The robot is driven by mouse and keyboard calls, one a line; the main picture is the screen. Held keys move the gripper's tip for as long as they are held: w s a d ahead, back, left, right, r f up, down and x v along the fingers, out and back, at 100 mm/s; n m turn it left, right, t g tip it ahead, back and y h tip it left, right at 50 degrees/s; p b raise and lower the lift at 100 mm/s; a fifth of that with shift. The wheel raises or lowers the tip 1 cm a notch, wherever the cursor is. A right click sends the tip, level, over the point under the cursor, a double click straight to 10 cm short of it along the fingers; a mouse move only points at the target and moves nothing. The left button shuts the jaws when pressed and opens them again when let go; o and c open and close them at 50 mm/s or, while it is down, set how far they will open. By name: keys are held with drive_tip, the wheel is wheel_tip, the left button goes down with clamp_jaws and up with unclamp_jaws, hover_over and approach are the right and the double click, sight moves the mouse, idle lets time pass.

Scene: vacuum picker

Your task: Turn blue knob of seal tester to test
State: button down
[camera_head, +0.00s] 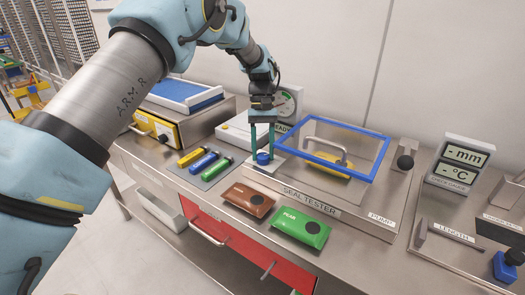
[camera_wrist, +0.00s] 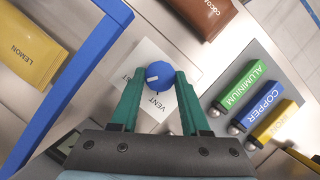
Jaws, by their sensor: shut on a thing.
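The blue knob (camera_head: 263,158) sits on a white plate at the left end of the seal tester (camera_head: 312,197). My gripper (camera_head: 262,150) reaches down from above, with its two green fingers shut on the knob. In the wrist view the knob (camera_wrist: 160,77) lies between the fingertips (camera_wrist: 160,80), with a white mark on its left side. The white plate (camera_wrist: 150,55) carries the word VENT beside the knob. Other lettering on the plate is partly hidden by the left finger, so I cannot read the whole dial.
The tester's blue-framed lid (camera_head: 375,155) stands raised right of my gripper, over a yellow packet (camera_head: 335,165). A brown packet (camera_head: 248,199) and a green packet (camera_head: 302,227) lie in front.

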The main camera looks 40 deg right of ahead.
idle(0.4)
drive_tip(key=shift+c, duration=1.9)
unclamp_jaws()
drive_tip(key=b+v, duration=0.2)
drive_tip(key=v, duration=0.9)
drive_tip(key=shift+b, duration=0.4)
